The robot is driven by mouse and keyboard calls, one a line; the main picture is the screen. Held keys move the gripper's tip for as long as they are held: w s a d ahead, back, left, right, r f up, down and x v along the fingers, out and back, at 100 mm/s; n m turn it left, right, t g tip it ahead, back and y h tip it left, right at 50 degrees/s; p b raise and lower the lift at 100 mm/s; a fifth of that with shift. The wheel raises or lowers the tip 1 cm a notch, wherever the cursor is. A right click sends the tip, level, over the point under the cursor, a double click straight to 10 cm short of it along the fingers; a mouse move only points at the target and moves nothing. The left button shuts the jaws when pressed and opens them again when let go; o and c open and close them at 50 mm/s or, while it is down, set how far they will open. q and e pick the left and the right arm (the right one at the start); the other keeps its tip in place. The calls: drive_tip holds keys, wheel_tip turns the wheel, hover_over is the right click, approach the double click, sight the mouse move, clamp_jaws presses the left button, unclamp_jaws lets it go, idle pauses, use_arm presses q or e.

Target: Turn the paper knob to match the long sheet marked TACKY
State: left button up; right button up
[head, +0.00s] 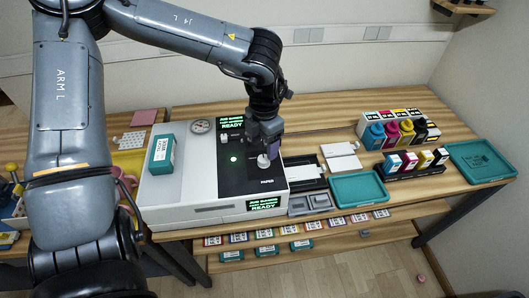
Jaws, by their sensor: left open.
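The white paper knob (263,162) sits on the black panel of the white press (200,192), above the label PAPER. My left gripper (268,151) points down at the knob, with its open fingers close around or just above it. I cannot tell whether they touch it. The gripper partly hides the knob, and its pointer setting cannot be read. White sheets (345,163) lie right of the press, but no TACKY marking is readable. My right gripper is out of view.
A teal box (162,154) and a round gauge (201,126) are on the press. Green displays (265,204) read READY. Teal trays (358,190), ink bottles (375,137) and cartridges (393,163) stand to the right. Small labelled packs (264,250) line the shelf below.

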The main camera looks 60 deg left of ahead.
sight(264, 158)
use_arm(q)
wheel_tip(264, 158, down, 4)
drive_tip(key=shift+r+p, duration=0.2)
drive_tip(key=shift+p, duration=0.1)
drive_tip(key=shift+f, duration=0.75)
drive_tip(key=c, duration=1)
drive_tip(key=shift+c, duration=0.2)
